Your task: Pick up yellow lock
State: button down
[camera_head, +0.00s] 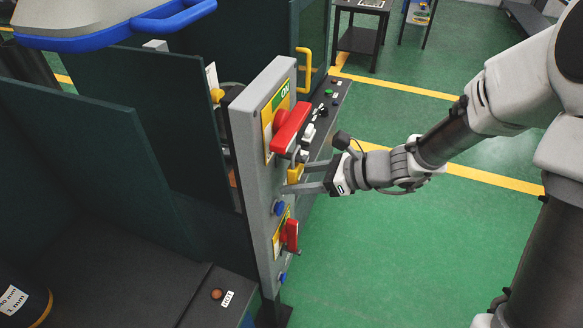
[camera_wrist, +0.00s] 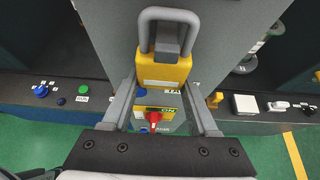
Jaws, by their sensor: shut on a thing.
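The yellow lock (camera_wrist: 166,70) with its thick grey shackle fills the upper middle of the wrist view. It also shows in the head view (camera_head: 295,173) as a small yellow block just below the upper red switch handle (camera_head: 290,128). My gripper (camera_wrist: 160,82) has one finger on each side of the lock body and is shut on it. In the head view my gripper (camera_head: 293,180) reaches in from the right, its fingers at the panel's front. I cannot tell whether the shackle passes through anything on the panel.
The tall grey panel (camera_head: 255,175) also carries a lower red switch (camera_head: 291,235) and blue buttons (camera_head: 279,208). A black control console (camera_head: 327,110) lies close behind the lock. Dark green cabinet walls (camera_head: 140,120) stand left. Green floor (camera_head: 400,250) is free to the right.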

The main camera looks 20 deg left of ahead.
jog(key=shift+s+d, duration=0.1)
jog(key=shift+d, duration=1)
jog(key=shift+d, duration=0.15)
jog(key=d+r+p, duration=0.1)
jog(key=d+p, duration=0.1)
jog(key=d, duration=0.4)
jog(key=shift+s+d+r, duration=0.15)
jog(key=shift+s+d, duration=0.15)
jog(key=shift+d, duration=0.05)
dwell(1.0)
